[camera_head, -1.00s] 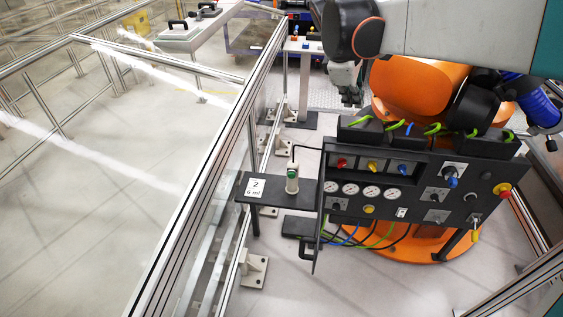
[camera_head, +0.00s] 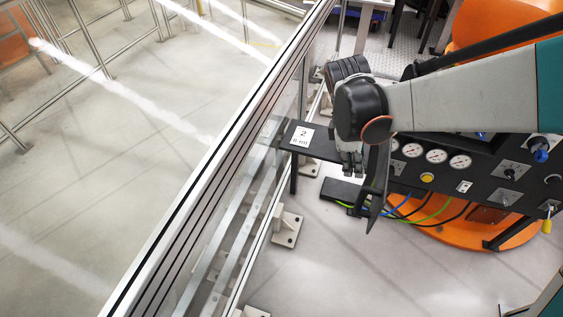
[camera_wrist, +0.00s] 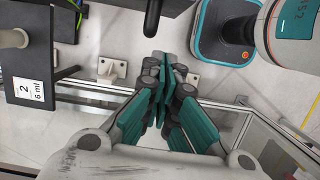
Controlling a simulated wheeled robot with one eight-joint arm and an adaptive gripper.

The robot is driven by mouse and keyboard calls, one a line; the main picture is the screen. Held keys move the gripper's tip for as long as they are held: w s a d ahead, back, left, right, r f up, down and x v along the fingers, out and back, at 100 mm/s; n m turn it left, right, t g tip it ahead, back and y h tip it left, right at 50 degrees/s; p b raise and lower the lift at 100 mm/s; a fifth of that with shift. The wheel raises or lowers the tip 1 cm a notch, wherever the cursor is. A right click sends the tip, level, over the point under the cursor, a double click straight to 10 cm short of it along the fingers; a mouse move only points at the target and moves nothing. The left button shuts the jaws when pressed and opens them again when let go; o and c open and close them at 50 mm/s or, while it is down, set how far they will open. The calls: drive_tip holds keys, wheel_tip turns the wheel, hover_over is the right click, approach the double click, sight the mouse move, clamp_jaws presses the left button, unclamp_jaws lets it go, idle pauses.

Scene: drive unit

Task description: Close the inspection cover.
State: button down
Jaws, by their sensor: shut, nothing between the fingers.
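The inspection cover (camera_head: 377,212) is a thin dark plate at the left side of the black control panel (camera_head: 480,165). It stands out from the panel, open, and is seen nearly edge-on. Its black handle (camera_head: 362,203) sticks out on the left. My gripper (camera_head: 352,172) points down just left of the cover's upper part, above the handle. Contact cannot be told. In the wrist view its fingers (camera_wrist: 166,62) are together and empty. A dark rounded bar (camera_wrist: 152,18), probably the handle, is just beyond the fingertips. My wrist hides the cover's top.
A black shelf (camera_head: 318,142) with a label marked 2 lies left of my gripper; its pale cylinder (camera_wrist: 12,38) shows in the wrist view. A metal-framed fence (camera_head: 215,190) runs along the left. The floor below the cover is clear.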

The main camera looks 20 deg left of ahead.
sight(365, 197)
drive_tip(key=d+f+b, duration=0.1)
drive_tip(key=f, duration=0.2)
drive_tip(key=s+d+f+b, duration=0.1)
drive_tip(key=d+f, duration=0.1)
drive_tip(key=f, duration=0.1)
drive_tip(key=d+f+b, duration=0.2)
drive_tip(key=f, duration=0.1)
drive_tip(key=shift+s+f, duration=0.15)
drive_tip(key=shift+f, duration=0.05)
drive_tip(key=shift+d, duration=0.45)
